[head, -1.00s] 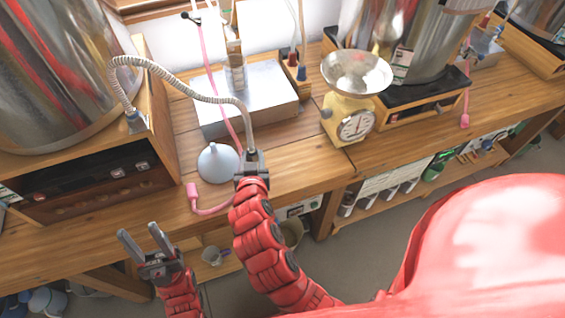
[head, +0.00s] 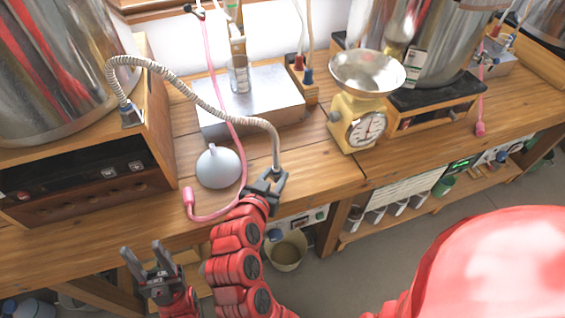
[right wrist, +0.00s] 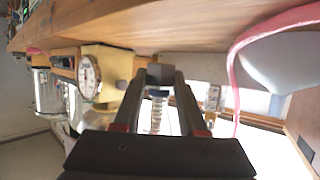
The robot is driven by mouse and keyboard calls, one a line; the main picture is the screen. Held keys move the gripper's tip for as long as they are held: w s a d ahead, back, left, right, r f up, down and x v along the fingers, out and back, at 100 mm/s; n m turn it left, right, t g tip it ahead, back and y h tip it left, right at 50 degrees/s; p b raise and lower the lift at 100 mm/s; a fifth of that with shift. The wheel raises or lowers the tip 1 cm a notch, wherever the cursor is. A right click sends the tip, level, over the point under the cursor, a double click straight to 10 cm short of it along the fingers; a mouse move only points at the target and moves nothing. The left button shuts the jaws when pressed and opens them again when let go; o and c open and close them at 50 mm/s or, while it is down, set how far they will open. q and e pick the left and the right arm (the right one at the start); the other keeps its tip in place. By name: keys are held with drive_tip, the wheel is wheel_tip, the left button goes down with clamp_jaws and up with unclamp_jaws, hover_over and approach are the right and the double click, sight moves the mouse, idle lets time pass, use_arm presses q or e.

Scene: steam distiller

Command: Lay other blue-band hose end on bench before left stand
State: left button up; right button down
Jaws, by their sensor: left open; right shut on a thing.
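A ribbed grey hose (head: 190,87) arches from a blue-marked fitting on the left wooden stand (head: 160,130) over to my right gripper (head: 268,183). My right gripper is shut on the hose's end just above the bench (head: 320,172), right of the grey funnel. In the right wrist view the held hose end (right wrist: 157,92) sits between the fingers, with a dark nut and a bluish band. I cannot tell whether it touches the wood. My left gripper (head: 147,262) is open and empty in front of the bench edge, below the left stand.
A yellow scale (head: 356,115) stands to the right. Some bare bench lies along the front edge.

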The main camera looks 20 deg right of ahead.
hover_over(284, 165)
drive_tip(key=s, duration=0.2)
drive_tip(key=shift+w+a+f+p, duration=0.1)
drive_tip(key=shift+a+f+p, duration=0.1)
drive_tip(key=shift+f+p, duration=0.15)
wheel_tip(284, 165, down, 3)
drive_tip(key=shift+f, duration=0.2)
drive_tip(key=shift+f, duration=0.2)
drive_tip(key=shift+c, duration=2.3)
unclamp_jaws()
drive_tip(key=shift+r, duration=0.1)
